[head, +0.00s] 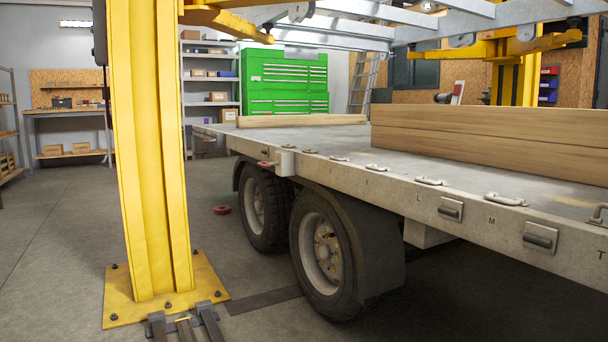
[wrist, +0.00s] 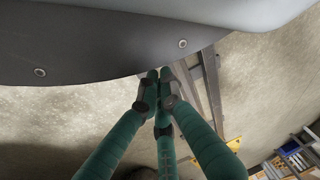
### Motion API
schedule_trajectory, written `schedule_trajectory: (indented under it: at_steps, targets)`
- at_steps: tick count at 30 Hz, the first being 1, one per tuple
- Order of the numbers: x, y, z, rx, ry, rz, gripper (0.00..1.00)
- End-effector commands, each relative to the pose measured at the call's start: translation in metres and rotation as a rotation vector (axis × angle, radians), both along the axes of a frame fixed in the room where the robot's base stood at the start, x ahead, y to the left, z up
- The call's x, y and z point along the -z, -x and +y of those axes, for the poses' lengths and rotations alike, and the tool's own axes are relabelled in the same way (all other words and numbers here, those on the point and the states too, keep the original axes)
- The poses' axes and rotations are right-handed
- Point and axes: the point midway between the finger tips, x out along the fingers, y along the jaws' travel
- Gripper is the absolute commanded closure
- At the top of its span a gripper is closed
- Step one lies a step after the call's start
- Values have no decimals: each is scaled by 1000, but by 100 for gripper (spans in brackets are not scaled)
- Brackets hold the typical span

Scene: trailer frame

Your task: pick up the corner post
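I cannot identify the corner post for certain. In the head view, a bar (head: 186,330) and grey metal pieces (head: 211,322) lie on the floor at the bottom edge, cut off by the frame. In the wrist view, long grey-brown bars (wrist: 211,85) lie on the floor just right of my gripper. My gripper (wrist: 159,75) has teal fingers with dark joints. Its fingertips look drawn together, and I see nothing held between them. The fingers cover part of the bars. My gripper is not in the head view.
A flatbed trailer (head: 480,203) with timber beams (head: 490,148) fills the right. A yellow column (head: 150,150) stands at left on its base plate (head: 120,305). In the wrist view a dark curved panel (wrist: 110,45) hangs close above the fingers. Floor at far left is clear.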

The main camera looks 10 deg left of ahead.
Motion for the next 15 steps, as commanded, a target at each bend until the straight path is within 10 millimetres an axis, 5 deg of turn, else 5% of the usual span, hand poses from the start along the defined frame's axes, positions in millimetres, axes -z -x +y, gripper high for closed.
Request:
schedule_trajectory:
  at_steps: [15]
  targets:
    - [0,0,0,0,0,0,64]
